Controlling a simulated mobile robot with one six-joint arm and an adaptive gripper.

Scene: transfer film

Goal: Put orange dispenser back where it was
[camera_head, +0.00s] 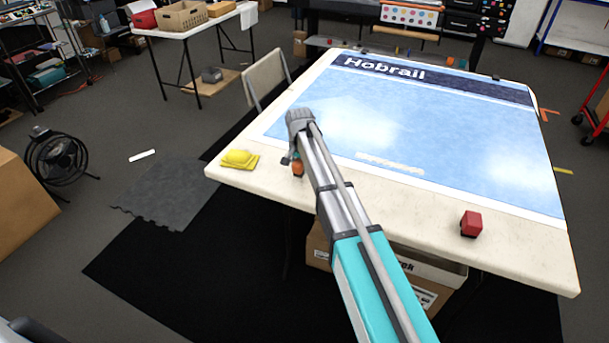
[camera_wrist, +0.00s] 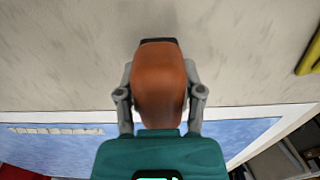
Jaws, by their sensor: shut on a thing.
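The orange dispenser (camera_wrist: 158,85) fills the middle of the wrist view, between the two fingers of my gripper (camera_wrist: 160,95). The gripper is shut on it from both sides. In the head view the orange dispenser (camera_head: 298,168) shows just left of my arm, over the near left part of the white table (camera_head: 510,240). My gripper (camera_head: 292,160) there is mostly hidden behind my wrist. I cannot tell whether the dispenser touches the tabletop.
A yellow cloth-like item (camera_head: 239,159) lies at the table's left corner, left of the dispenser. A red block-like object (camera_head: 471,223) stands near the front right edge. A blue Hobrail sheet (camera_head: 440,130) covers much of the table. A chair (camera_head: 265,78) stands behind the left edge.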

